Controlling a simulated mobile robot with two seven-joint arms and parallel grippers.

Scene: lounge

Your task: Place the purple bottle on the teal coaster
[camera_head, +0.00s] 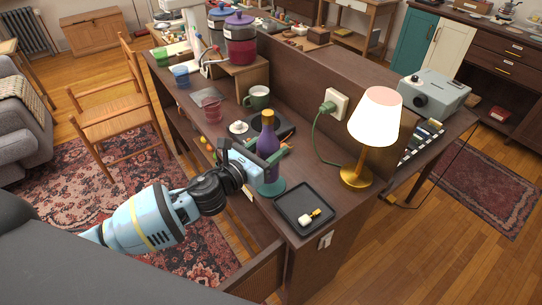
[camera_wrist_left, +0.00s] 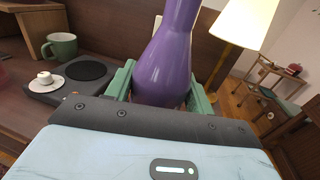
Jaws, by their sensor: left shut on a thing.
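The purple bottle (camera_head: 268,142) stands upright with a gold cap in the head view. Its lower body (camera_wrist_left: 166,65) fills the middle of the left wrist view. My left gripper (camera_head: 266,168) is shut on the bottle's lower part, with a green finger (camera_wrist_left: 121,80) on each side. The teal coaster (camera_head: 273,189) shows directly below the gripper, near the desk's front edge. The gripper hides the bottle's base, so I cannot tell whether it touches the coaster. My right gripper is in neither view.
A black tray (camera_head: 292,221) with a small white and yellow item lies right of the coaster. A lit lamp (camera_head: 374,120) stands behind it.

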